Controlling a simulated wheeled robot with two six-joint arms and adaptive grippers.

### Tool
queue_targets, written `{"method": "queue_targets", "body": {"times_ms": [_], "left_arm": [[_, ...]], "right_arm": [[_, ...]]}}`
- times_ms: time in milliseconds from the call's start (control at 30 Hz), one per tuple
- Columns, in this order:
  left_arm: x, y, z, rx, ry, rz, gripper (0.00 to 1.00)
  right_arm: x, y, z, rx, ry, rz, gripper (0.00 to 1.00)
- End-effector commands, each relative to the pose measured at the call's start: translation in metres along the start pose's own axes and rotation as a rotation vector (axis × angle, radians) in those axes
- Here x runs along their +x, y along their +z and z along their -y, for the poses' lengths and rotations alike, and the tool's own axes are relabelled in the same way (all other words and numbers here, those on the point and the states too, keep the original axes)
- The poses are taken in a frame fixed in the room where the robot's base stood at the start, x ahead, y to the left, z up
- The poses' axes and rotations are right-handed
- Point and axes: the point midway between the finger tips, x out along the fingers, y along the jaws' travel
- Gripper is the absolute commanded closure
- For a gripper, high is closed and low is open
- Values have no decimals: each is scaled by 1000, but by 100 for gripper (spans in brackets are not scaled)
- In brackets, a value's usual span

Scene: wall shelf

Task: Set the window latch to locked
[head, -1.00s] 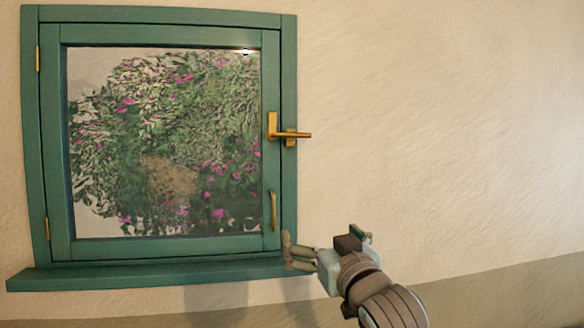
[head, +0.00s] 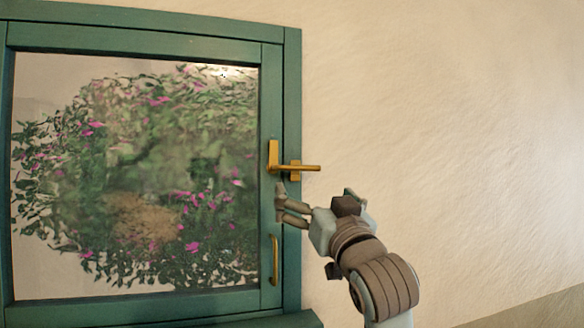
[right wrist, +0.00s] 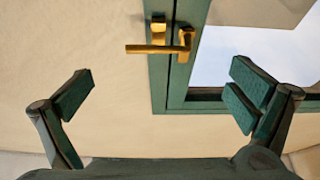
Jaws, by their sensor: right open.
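The brass window latch (head: 308,168) is on the right side of the green window's sash. Its lever lies level and points right across the frame toward the wall, in front of a brass keeper (head: 294,178). In the right wrist view the lever (right wrist: 148,49) points left, with the keeper (right wrist: 158,28) behind it. My right gripper (head: 281,204) is just below the latch, open and empty, not touching it. In the right wrist view its two fingers (right wrist: 162,95) are wide apart, with the lever beyond them. My left gripper is not in view.
A brass pull handle (head: 275,258) is on the sash below the latch. The green window frame (head: 292,90) surrounds glass with flowering bushes beyond. The plain wall (head: 450,130) to the right is clear. Part of the sill (head: 300,320) shows at the bottom.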

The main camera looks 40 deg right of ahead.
Motion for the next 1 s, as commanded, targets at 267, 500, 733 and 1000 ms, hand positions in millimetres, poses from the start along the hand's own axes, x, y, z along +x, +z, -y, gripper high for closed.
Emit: {"method": "queue_targets", "body": {"times_ms": [267,500,733,1000], "left_arm": [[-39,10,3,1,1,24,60],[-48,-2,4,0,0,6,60],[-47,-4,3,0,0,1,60],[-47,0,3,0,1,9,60]], "right_arm": [[84,-6,0,1,1,6,0],[114,-3,0,-1,1,2,0],[116,-1,0,-2,1,0,0],[116,-1,0,-2,1,1,35]]}}
